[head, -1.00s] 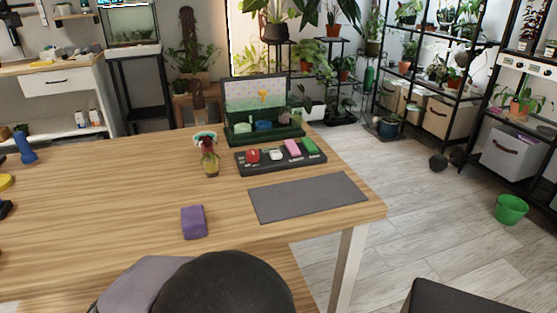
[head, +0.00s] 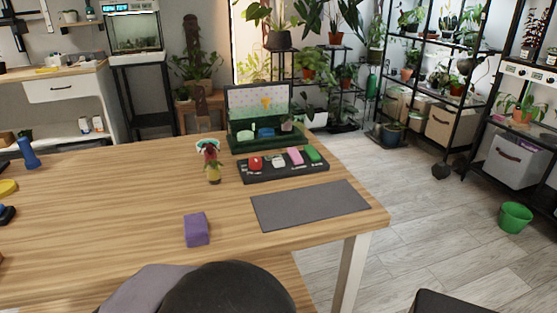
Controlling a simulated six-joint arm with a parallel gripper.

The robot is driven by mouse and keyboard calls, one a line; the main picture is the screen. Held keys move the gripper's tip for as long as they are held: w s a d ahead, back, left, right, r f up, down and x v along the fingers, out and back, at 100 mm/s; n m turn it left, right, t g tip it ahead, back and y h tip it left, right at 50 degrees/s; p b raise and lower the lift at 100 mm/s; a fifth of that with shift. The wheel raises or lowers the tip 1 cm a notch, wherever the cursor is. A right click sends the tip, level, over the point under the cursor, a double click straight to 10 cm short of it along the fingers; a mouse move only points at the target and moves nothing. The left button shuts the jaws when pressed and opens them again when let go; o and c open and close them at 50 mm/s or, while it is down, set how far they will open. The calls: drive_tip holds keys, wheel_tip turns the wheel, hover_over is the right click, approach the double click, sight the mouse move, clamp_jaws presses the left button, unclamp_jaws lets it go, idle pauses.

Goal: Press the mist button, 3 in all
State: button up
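A black button panel (head: 285,174) lies on the wooden table near its right back part. It carries a red button (head: 255,163), a white button (head: 278,161), a pink button (head: 295,156) and a green button (head: 313,156) in a row. Any labels are too small to read, so I cannot tell which one is the mist button. Behind the panel stands an open green case (head: 238,141) with a raised patterned lid and small items inside. My gripper is not in view. Nothing touches the panel's buttons.
A small plant figure (head: 211,168) stands just left of the panel. A grey mat (head: 310,206) lies in front of it, and a purple block (head: 197,229) further front left. The middle of the wooden table (head: 120,205) is clear. A blue object (head: 28,153) stands far left.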

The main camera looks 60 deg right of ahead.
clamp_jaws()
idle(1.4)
